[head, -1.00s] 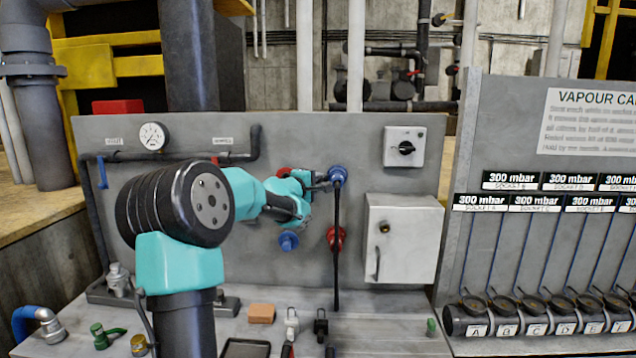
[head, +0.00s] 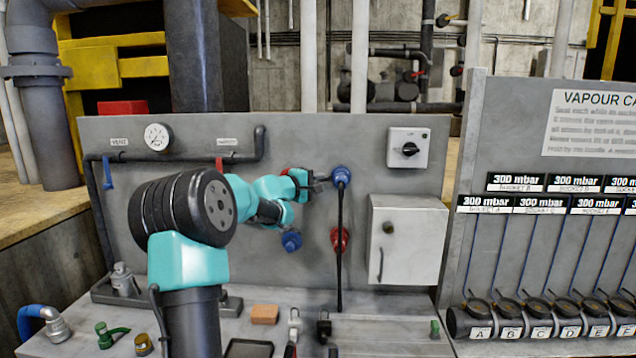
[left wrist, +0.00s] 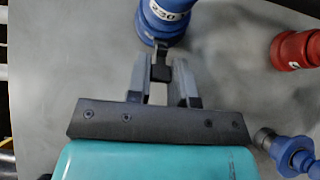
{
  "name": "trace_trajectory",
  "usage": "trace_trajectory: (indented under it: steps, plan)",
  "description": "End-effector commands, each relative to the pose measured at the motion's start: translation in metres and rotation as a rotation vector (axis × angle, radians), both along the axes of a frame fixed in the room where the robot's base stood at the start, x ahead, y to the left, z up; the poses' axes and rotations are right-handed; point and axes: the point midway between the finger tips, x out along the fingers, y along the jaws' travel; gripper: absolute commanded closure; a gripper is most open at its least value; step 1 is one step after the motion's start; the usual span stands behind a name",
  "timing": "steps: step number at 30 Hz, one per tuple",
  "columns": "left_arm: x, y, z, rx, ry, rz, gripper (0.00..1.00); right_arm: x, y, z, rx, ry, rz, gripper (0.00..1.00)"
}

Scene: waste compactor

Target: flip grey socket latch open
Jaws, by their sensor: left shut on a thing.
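A blue socket (head: 341,174) marked 230 is on the upright grey panel; it also shows at the top of the left wrist view (left wrist: 163,22). A small dark grey latch (left wrist: 160,68) is at its near edge. My left gripper (head: 322,181) is beside the socket, on its left in the head view. In the left wrist view its fingers (left wrist: 163,75) are shut on the latch. The fingertips partly hide the latch, and how far it is swung is hard to tell. My right gripper is not in view.
A red socket (head: 339,239) is below the blue one, with a black cable (head: 340,270) hanging past it. A blue fitting (head: 291,241) sits lower left. A grey box (head: 407,240) is to the right. Small tools and a brown block (head: 265,314) lie on the bench.

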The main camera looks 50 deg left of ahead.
Motion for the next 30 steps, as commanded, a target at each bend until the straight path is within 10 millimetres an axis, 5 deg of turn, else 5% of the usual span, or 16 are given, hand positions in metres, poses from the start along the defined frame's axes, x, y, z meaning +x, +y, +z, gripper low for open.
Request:
trace_trajectory:
  steps: [6, 7, 15, 30]
  plan:
    - [0.000, 0.001, -0.001, -0.001, 0.001, 0.003, 1.00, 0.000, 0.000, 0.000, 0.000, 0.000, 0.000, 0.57]
    - [0.000, 0.001, -0.001, -0.001, 0.001, 0.003, 0.78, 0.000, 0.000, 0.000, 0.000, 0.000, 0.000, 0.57]
    - [0.000, 0.001, 0.000, 0.000, 0.000, 0.002, 0.53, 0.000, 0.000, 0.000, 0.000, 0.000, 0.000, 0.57]
    - [-0.019, 0.001, 0.001, 0.001, 0.000, 0.003, 0.53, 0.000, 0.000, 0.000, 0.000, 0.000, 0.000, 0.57]
